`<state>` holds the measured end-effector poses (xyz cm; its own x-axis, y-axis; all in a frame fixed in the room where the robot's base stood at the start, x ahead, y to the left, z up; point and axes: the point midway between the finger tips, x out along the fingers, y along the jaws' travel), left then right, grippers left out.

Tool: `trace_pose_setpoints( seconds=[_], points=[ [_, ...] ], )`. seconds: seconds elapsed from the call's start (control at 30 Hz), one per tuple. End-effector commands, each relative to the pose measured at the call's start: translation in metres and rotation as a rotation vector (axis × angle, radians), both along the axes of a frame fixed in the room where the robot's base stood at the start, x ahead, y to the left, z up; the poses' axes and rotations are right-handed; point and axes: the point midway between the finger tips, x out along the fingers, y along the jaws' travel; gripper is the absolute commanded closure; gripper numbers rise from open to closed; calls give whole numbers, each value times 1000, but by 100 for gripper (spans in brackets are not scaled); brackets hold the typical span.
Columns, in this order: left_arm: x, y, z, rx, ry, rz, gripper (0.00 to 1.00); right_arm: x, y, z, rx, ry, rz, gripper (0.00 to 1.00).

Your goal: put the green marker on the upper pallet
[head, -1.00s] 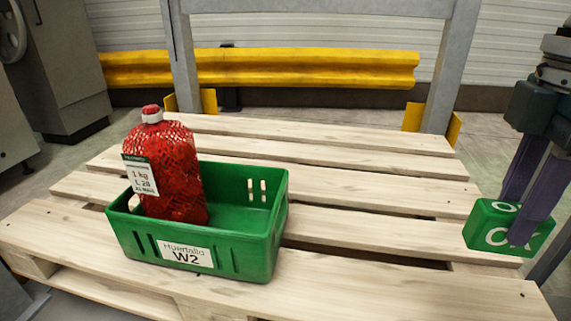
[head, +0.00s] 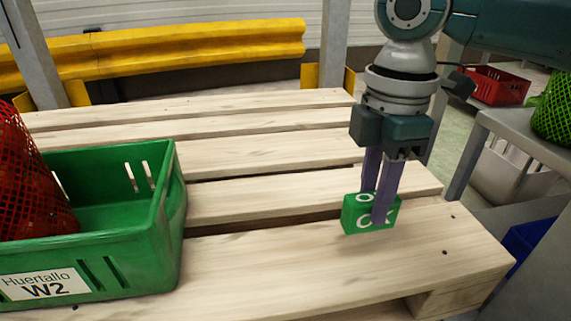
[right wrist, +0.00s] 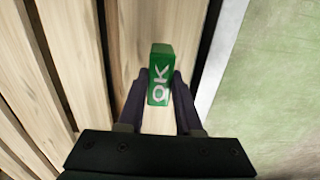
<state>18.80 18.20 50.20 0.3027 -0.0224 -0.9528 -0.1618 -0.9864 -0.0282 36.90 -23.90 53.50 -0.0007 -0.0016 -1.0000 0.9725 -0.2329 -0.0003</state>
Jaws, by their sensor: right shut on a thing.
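The green marker (head: 358,214) is a small block with white "OK" lettering. My right gripper (head: 380,200) is shut on it, with the purple fingers on either side. The marker is over the right part of the wooden pallet (head: 270,262); I cannot tell whether its underside touches the slats. In the right wrist view the marker (right wrist: 160,72) sits between the fingertips (right wrist: 160,85), over a pale slat near the pallet's edge. My left gripper is not in view.
The slats between crate and marker are clear. A grey table (head: 525,135) with a green net item (head: 553,108) stands at the right.

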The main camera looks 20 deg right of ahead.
Motion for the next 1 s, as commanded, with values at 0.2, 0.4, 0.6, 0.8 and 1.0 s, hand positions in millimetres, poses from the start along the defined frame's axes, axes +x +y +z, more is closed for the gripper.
trace_pose_setpoints(
  seconds=[0.2,0.4,0.6,0.8,1.0],
  points=[
    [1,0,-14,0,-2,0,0,0,0,-22,1,0,1,100],
    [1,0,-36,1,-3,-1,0,0,0,-54,0,1,0,100],
    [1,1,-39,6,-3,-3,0,0,0,-60,0,-1,0,100],
    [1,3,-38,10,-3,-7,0,0,0,-61,0,0,0,100],
    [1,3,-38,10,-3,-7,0,0,0,-63,0,-1,-1,52]
  ],
)
